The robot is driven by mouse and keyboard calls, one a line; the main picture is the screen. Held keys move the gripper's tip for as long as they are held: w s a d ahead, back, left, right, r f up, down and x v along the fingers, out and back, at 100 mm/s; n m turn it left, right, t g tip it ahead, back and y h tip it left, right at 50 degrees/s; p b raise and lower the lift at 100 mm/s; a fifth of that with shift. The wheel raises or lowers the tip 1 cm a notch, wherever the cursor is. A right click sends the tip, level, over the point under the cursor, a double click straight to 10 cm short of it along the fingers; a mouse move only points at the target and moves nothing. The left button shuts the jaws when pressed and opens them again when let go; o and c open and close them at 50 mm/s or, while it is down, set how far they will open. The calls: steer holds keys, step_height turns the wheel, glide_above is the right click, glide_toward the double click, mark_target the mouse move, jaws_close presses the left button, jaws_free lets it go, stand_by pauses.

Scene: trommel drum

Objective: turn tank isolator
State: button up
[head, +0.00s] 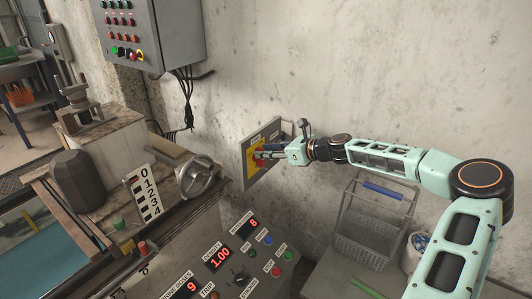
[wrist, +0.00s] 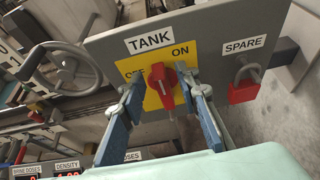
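The tank isolator is a red rotary handle (wrist: 163,88) on a yellow plate (wrist: 152,102) marked OFF at left and ON at right, under a TANK label (wrist: 150,39). The handle stands nearly upright between the two words, with a white mark on its face. My gripper (wrist: 167,98) has its two blue-padded fingers apart, one on each side of the handle. A gap shows on the left; contact on the right is unclear. OFF is partly covered by the left finger. In the head view my gripper (head: 264,155) is at the wall panel and hides much of the handle.
A red padlock (wrist: 244,86) hangs under a SPARE label right of the isolator. A handwheel (head: 197,177) stands left of the panel (head: 247,181). A control console (head: 240,262) with displays lies below it. A wire basket (head: 370,235) stands below my arm.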

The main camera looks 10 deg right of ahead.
mark_target(254, 159)
jaws_close()
steer(key=shift+a, duration=0.1)
stand_by(0.4)
steer(key=f+n+t+h+b, duration=0.1)
steer(key=n+b, duration=0.2)
steer(key=b, duration=0.1)
steer(key=s+a+f+n+t+h+b, duration=0.1)
steer(key=n+t+b, duration=0.1)
steer(key=b, duration=0.3)
steer(key=s+a+f+n+t+h+b, duration=0.1)
steer(key=n+t+b, duration=0.1)
steer(key=n+b, duration=0.2)
steer(key=shift+s+a+n+b, duration=0.2)
steer(key=shift+n+b, duration=0.1)
steer(key=shift+b, duration=0.45)
steer(key=shift+s+a+f+n+t+b, duration=0.15)
steer(key=shift+n+t+b, duration=0.3)
steer(key=shift+n, duration=0.5)
steer(key=shift+w+d+f+n+t+b, duration=0.1)
steer(key=shift+f+n+t+b, duration=0.15)
steer(key=shift+n+t, duration=0.5)
steer(key=shift+n, duration=0.3)
